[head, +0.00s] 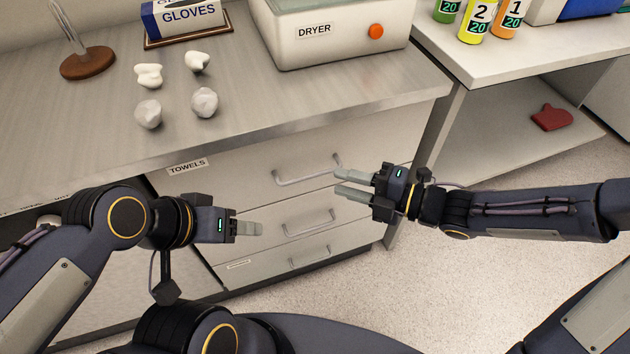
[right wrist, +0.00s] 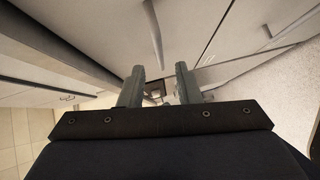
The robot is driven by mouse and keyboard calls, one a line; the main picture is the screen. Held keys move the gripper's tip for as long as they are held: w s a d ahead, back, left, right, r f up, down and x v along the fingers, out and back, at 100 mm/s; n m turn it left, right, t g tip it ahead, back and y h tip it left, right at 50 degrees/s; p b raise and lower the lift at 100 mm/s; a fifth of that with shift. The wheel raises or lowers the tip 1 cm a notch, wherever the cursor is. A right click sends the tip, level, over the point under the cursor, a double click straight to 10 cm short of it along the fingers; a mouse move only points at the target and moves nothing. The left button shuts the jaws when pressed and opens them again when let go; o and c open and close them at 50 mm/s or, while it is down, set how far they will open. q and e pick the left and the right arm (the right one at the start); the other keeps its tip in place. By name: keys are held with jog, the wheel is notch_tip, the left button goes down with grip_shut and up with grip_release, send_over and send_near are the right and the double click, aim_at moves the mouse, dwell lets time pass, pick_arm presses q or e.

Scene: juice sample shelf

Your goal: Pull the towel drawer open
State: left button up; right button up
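The towel drawer (head: 240,169) is the top drawer under the counter, with a TOWELS label at its upper left. Its front is flush with the cabinet. Its bar handle (head: 308,176) is bare. My right gripper (head: 340,183) is open and empty, just right of the handle's right end; I cannot tell if they touch. The right wrist view shows its two fingers (right wrist: 158,85) apart, with a bar handle (right wrist: 153,35) beyond them. My left gripper (head: 260,229) is in front of the drawers, left of the middle handle; its fingers look close together, gap unclear.
Two lower drawers have handles too, the middle one (head: 309,222) and the bottom one (head: 310,255). On the counter (head: 250,100) stand a dryer (head: 335,40), a gloves box (head: 182,18) and several small lumps. A red mitt (head: 551,117) lies on the lower shelf at right.

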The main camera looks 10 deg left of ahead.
aim_at(317, 176)
jog(key=b+x, duration=0.1)
jog(key=x, duration=0.6)
jog(key=shift+a, duration=0.1)
jog(key=shift+c, duration=0.2)
grip_shut()
